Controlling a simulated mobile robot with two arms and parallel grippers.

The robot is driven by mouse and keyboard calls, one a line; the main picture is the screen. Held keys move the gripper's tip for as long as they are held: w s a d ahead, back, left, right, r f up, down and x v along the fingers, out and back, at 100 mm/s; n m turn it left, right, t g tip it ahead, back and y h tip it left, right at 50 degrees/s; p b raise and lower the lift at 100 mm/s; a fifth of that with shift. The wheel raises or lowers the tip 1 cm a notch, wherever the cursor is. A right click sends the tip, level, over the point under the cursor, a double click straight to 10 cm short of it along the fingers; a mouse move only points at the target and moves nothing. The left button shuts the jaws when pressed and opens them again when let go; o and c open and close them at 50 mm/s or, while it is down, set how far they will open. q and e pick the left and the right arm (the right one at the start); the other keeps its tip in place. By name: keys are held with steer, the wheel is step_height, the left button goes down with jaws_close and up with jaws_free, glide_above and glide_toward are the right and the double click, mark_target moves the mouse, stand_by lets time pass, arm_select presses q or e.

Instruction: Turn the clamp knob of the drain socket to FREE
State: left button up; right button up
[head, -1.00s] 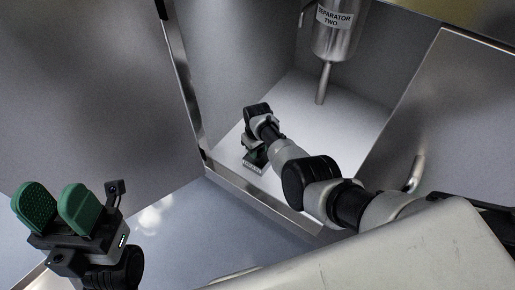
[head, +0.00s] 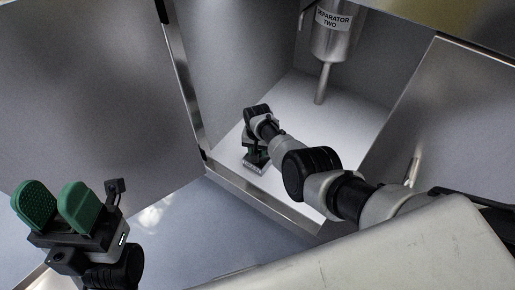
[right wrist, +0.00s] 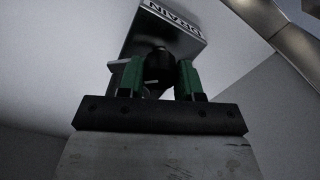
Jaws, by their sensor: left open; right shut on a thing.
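The drain socket (right wrist: 172,28) is a block with a plate lettered DRAIN at the top of the right wrist view. In the head view its lettered plate (head: 253,165) shows low in the open compartment. The dark clamp knob (right wrist: 159,68) sits in front of the block. My right gripper (right wrist: 160,78) is shut on the knob, with one green finger on each side. In the head view this gripper (head: 257,153) is partly hidden by its own wrist. Markings for the knob's setting cannot be seen. My left gripper (head: 57,203) is open and empty at lower left.
A metal vessel labelled SEPARATOR TWO (head: 331,32) hangs in the compartment, with a thin pipe (head: 322,84) below it. Metal walls (head: 90,90) enclose the compartment, and a raised sill (head: 262,198) crosses its front. The pale floor right of the socket is clear.

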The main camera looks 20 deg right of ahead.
steer(key=m, duration=0.3)
steer(key=shift+m, duration=2.2)
steer(key=o, duration=0.9)
steer(key=shift+r, duration=0.1)
